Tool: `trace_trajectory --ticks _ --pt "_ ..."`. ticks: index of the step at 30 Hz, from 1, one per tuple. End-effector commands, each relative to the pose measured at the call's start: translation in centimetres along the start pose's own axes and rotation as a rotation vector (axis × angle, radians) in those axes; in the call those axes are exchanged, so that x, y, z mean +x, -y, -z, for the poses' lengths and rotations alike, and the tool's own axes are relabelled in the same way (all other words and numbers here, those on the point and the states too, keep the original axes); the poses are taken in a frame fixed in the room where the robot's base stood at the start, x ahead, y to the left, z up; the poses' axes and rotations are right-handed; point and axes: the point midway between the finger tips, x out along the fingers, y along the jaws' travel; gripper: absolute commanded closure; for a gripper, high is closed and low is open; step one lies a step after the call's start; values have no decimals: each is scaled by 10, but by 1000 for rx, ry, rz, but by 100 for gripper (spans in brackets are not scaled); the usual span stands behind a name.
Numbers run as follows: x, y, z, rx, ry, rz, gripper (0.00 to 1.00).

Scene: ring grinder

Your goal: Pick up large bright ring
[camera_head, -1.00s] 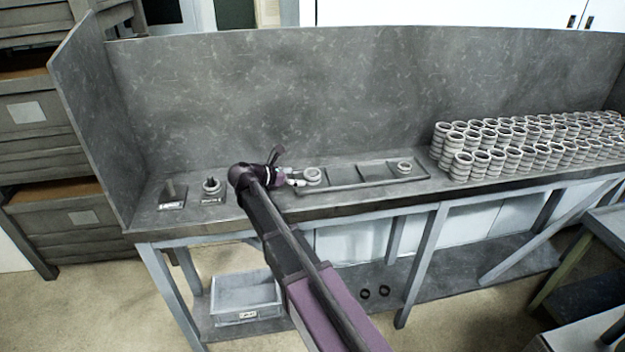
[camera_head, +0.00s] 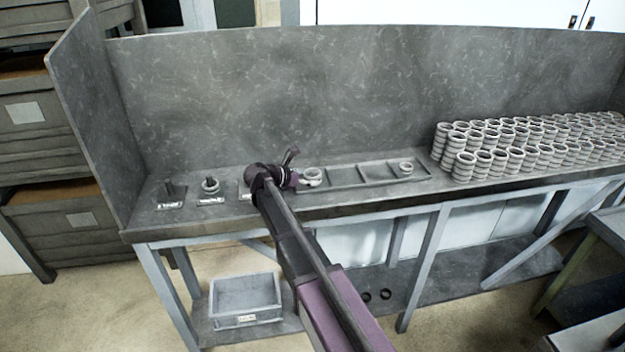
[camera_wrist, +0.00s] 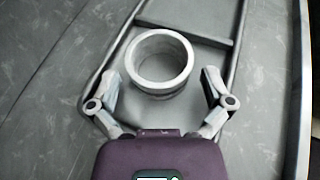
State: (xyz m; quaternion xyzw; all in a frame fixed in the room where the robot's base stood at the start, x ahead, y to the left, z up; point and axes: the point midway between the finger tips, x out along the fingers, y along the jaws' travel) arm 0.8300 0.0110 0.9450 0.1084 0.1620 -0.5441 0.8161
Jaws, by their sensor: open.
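A bright ring (camera_wrist: 159,87) stands in the end compartment of a shallow divided tray (camera_wrist: 187,36). In the head view the same ring (camera_head: 313,174) is at the tray's left end, just right of my gripper. My gripper (camera_wrist: 161,78) is open in the wrist view, with one finger on each side of the ring. Clear gaps show between the fingers and the ring. My arm's end hides part of the tray's left end in the head view. Another, smaller-looking ring (camera_head: 406,168) sits in the tray's right end compartment.
Many stacked rings (camera_head: 500,147) fill the right side of the bench. Left of my arm stand small labelled bases, one with a post (camera_head: 171,191) and one with a ring (camera_head: 210,186). A grey back panel (camera_head: 270,90) rises behind. A grey bin (camera_head: 245,298) sits below.

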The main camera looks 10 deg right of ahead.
Motion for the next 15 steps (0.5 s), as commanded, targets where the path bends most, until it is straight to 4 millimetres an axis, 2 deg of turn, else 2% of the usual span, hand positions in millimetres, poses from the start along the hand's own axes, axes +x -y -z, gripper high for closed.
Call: trace_trajectory --ticks 15 --pt "0 0 0 0 0 0 0"
